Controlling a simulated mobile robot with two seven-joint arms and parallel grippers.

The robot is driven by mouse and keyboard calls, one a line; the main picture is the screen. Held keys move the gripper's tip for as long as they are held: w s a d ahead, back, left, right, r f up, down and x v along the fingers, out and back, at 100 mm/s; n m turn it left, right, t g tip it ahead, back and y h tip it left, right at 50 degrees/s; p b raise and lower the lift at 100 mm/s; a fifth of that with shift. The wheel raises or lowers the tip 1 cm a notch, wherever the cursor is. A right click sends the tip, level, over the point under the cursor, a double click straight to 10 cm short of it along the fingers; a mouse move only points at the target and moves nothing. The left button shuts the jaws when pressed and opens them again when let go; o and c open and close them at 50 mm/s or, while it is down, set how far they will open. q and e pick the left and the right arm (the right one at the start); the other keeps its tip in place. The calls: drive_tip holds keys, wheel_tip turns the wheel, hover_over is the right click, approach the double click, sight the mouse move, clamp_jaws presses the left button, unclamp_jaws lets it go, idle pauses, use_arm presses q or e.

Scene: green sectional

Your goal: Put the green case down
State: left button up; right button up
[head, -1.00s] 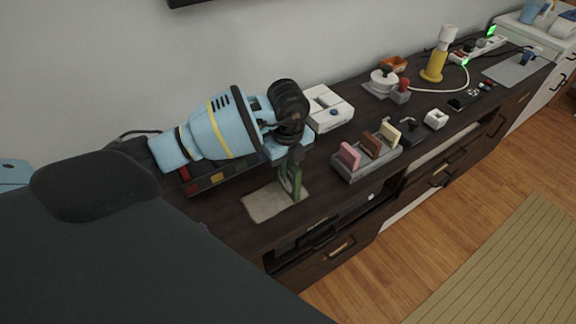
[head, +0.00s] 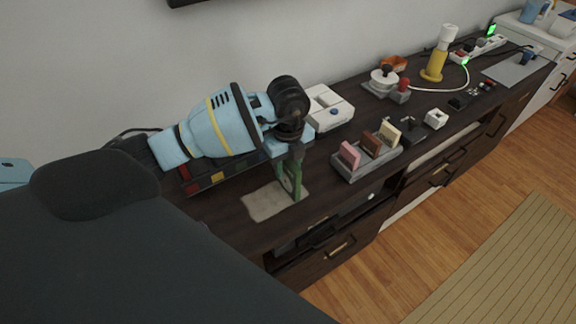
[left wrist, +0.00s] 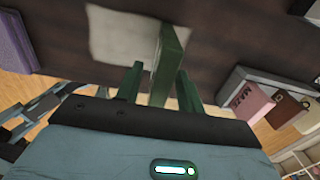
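The green case (head: 290,186) is a thin upright slab at the edge of a beige mat (head: 262,203) on the dark cabinet top. In the left wrist view the case (left wrist: 171,46) stands between the two green fingers of my left gripper (left wrist: 158,88). A gap shows between the left finger and the case; the right finger lies close beside it. My left gripper (head: 288,165) reaches down over the case from the blue arm and looks open. The case's lower end is partly hidden by the fingers. My right gripper is not in view.
A grey holder (head: 352,175) with pink, brown and cream pieces stands right of the case. A white box (head: 328,108) is behind. A dark box with coloured squares (head: 218,178) lies under my arm. The cabinet's front edge is close to the mat.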

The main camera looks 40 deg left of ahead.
use_arm(q)
wheel_tip(320, 180, up, 11)
drive_tip(key=shift+r+p, duration=0.2)
drive_tip(key=shift+p, duration=0.2)
